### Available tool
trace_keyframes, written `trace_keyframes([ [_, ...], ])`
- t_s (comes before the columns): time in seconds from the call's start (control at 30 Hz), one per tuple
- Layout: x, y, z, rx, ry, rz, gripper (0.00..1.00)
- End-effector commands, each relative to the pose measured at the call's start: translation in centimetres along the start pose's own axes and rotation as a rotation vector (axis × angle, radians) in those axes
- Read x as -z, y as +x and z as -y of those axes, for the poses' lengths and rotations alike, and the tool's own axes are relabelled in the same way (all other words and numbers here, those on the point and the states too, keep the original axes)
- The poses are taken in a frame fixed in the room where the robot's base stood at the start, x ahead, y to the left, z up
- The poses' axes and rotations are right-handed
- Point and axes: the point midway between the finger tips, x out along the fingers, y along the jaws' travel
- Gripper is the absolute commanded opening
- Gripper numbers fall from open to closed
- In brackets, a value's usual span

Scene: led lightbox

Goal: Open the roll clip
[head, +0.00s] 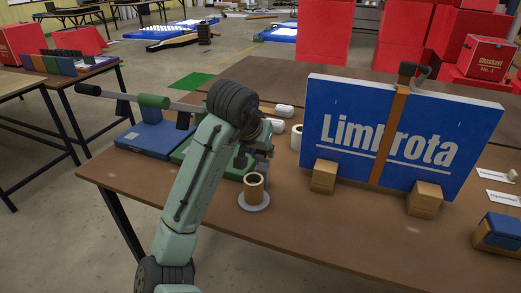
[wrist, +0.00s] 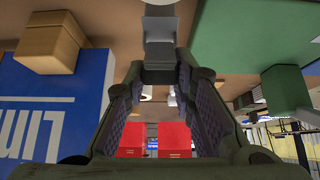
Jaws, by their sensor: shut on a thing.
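My gripper (head: 258,152) is over the table, left of the blue sign and just behind the brown cup-shaped piece. In the wrist view my gripper (wrist: 160,68) has its fingertips on either side of a dark grey block (wrist: 160,66), shut on it. A lighter grey plate (wrist: 160,29) adjoins this block. I cannot tell for certain whether the block is part of the roll clip. My arm and gripper hide the roll's right end and much of the clip area.
A blue sign (head: 340,130) stands upright on wooden blocks (head: 324,176), close to my gripper's right. The front table strip is clear.

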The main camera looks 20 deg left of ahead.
Motion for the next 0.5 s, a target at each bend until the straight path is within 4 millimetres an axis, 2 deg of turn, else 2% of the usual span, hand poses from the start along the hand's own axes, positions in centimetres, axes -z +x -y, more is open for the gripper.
trace_keyframes([
  [0.2, 0.72, 0.34, 0.03, 0.003, 0.001, 0.155, 0.00],
  [0.5, 1.04, 0.75, 0.03, 0.003, 0.000, 0.275, 0.00],
])
